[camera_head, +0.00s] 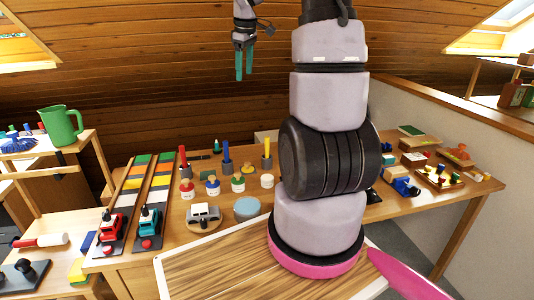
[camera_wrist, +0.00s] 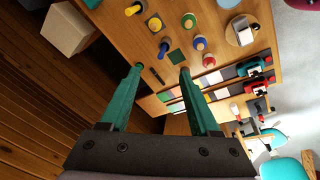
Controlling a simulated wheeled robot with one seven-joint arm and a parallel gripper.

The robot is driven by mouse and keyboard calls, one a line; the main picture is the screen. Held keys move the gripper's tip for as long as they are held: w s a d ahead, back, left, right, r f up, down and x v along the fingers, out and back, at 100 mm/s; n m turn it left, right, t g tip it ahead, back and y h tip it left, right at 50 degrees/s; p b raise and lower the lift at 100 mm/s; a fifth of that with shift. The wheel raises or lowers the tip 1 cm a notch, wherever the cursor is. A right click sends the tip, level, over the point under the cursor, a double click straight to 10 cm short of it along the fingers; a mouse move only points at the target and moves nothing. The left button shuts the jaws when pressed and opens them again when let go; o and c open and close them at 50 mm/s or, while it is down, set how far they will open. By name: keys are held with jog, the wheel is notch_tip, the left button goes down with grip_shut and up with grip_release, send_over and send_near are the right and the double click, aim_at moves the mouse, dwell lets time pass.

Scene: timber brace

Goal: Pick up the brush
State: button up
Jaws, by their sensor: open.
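My gripper (camera_head: 244,76) hangs high in front of the timber wall, above and behind the workbench. Its two green fingers are apart and empty; they also show in the wrist view (camera_wrist: 161,72). No thing is plainly recognisable as the brush. A blue, bristly-looking object (camera_head: 18,145) lies on the side shelf at the far left, well away from my gripper, and may be it. A thin dark stick (camera_wrist: 157,76) lies on the bench, seen between the fingers in the wrist view; it is too small to identify.
A green jug (camera_head: 61,126) stands on the left shelf. Blocks and trays (camera_head: 440,177) crowd the right end. The air around my gripper is clear.

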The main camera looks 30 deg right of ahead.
jog(key=w+d+f+n+g, duration=0.1)
jog(key=w+d+f+n, duration=0.3)
jog(key=f, duration=0.4)
jog(key=w+d+f+n+g, duration=0.1)
jog(key=w+d+f, duration=0.3)
jog(key=d+f, duration=0.25)
jog(key=n, duration=0.3)
send_over(267, 144)
jog(key=w+d, duration=0.1)
jog(key=shift+g+y, duration=0.3)
jog(key=shift+g, duration=0.1)
notch_tip(267, 144, down, 10)
jog(key=shift+r, duration=0.25)
notch_tip(267, 144, down, 5)
jog(key=shift+d, duration=0.1)
jog(key=shift+a+f, duration=0.15)
jog(key=shift+f, duration=1.4)
jog(key=shift+a+f, duration=0.15)
jog(key=shift+f, duration=1.35)
jog(key=shift+c, duration=0.3)
grip_shut()
